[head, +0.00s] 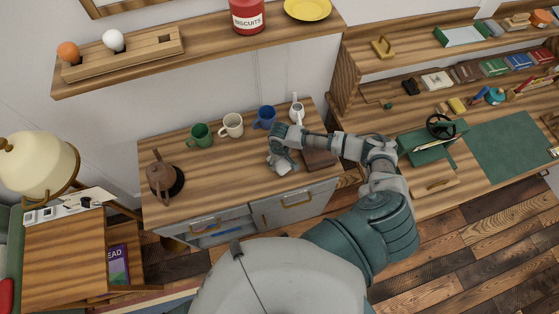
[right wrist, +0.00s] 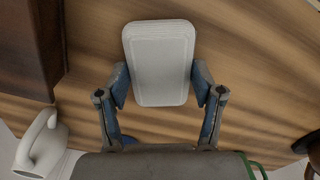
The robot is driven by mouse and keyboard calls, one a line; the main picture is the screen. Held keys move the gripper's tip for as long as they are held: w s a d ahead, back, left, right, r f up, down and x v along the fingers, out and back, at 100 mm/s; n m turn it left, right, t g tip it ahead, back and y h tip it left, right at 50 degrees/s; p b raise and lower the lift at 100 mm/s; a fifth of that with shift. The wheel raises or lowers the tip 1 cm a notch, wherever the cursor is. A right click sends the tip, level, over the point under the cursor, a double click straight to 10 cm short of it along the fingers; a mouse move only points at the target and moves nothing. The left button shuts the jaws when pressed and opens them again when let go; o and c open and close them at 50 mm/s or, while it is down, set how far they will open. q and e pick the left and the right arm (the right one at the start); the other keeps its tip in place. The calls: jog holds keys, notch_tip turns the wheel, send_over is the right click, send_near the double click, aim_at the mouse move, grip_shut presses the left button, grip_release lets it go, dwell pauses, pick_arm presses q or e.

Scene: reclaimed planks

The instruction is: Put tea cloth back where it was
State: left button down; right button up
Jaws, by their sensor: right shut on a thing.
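The tea cloth (right wrist: 160,65) looks like a white, neatly folded pad in the right wrist view. It sits between the two fingers of my right gripper (right wrist: 160,88), which is shut on it. In the head view my right gripper (head: 281,158) is over the front right part of the wooden sideboard top (head: 225,180). Only a pale bit of the cloth shows there, below the fingers. I cannot tell whether the cloth touches the wood. My left gripper is not in view.
A green mug (head: 201,135), a cream mug (head: 232,125), a blue mug (head: 264,117) and a white jug (head: 297,110) line the back. A brown pot (head: 162,176) stands left. A dark wooden block (head: 319,158) lies right of the gripper.

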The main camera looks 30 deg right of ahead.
aim_at(279, 163)
jog(key=o, duration=1)
jog(key=shift+c, duration=0.2)
jog(key=shift+o, duration=0.7)
jog(key=shift+a, duration=0.35)
jog(key=shift+r, duration=0.2)
notch_tip(279, 163, up, 12)
jog(key=shift+d+f, duration=0.15)
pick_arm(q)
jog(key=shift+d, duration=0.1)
pick_arm(e)
jog(key=shift+d, duration=0.1)
